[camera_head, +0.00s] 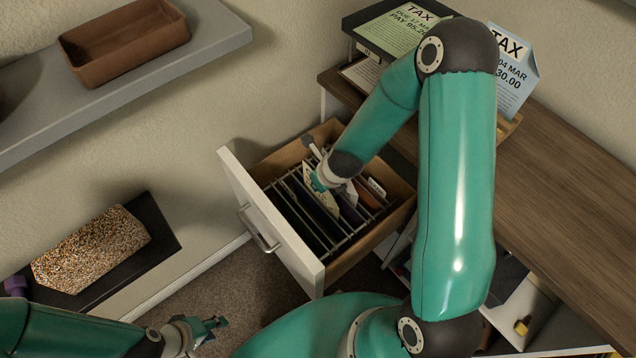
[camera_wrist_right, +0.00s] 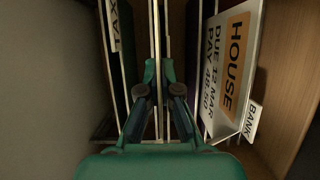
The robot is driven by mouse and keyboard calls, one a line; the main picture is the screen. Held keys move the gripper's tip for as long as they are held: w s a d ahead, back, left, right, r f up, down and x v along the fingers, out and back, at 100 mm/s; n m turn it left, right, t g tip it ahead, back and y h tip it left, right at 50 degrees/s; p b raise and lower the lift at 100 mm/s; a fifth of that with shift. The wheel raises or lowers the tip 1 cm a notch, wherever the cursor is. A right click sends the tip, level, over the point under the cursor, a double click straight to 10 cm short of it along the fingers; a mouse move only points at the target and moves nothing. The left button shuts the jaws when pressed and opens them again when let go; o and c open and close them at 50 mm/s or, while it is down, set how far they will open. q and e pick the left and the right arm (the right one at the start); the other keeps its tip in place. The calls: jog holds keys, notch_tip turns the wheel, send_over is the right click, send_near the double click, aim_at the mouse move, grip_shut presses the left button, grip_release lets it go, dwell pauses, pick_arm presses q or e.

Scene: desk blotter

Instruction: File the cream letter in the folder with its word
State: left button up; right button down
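My right gripper (camera_head: 318,184) reaches down into the open drawer (camera_head: 235,195), among the hanging folders. A folder tab reading TAX (camera_wrist_right: 114,25) is left of the fingers, and a BANK tab (camera_wrist_right: 251,121) is at the right. My left gripper (camera_head: 208,328) is open and empty, away from the drawer.
A pale HOUSE letter (camera_wrist_right: 228,75) stands right of the fingers, beside the BANK tab. A grey shelf with a brown tray (camera_head: 122,40) is upper left. A speckled block (camera_head: 90,250) lies lower left.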

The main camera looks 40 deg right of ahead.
jog(key=c, duration=1.2)
grip_release()
jog(key=shift+c, duration=0.2)
jog(key=shift+v, duration=5.95)
